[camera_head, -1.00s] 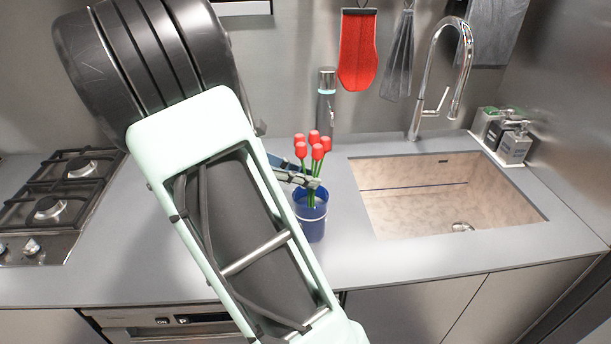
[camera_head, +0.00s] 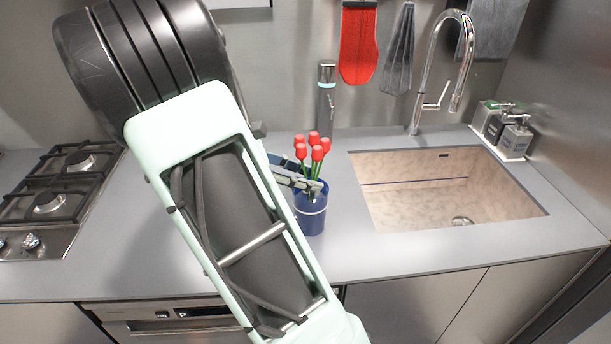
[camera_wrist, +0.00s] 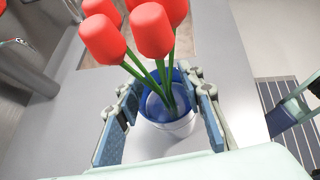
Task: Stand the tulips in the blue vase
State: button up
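The tulips (camera_head: 314,152), several red heads on green stems, stand in the blue vase (camera_head: 311,218) on the counter, left of the sink. They lean slightly. In the wrist view the tulip heads (camera_wrist: 152,30) are close to the camera, and the stems run down inside the vase (camera_wrist: 172,124). My gripper (camera_head: 308,184) is at the vase rim. In the wrist view my gripper (camera_wrist: 163,100) has its fingers wide apart, one on each side of the stems, with gaps between. The head view partly hides the fingers behind my arm.
The sink (camera_head: 450,190) with its tall faucet (camera_head: 466,60) is to the right. A gas hob (camera_head: 62,190) is at left. A red mitt (camera_head: 358,45) hangs behind. A slim bottle-like object (camera_head: 326,95) stands behind the tulips.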

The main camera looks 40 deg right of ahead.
jog(key=v, duration=1.2)
dwell(0.5)
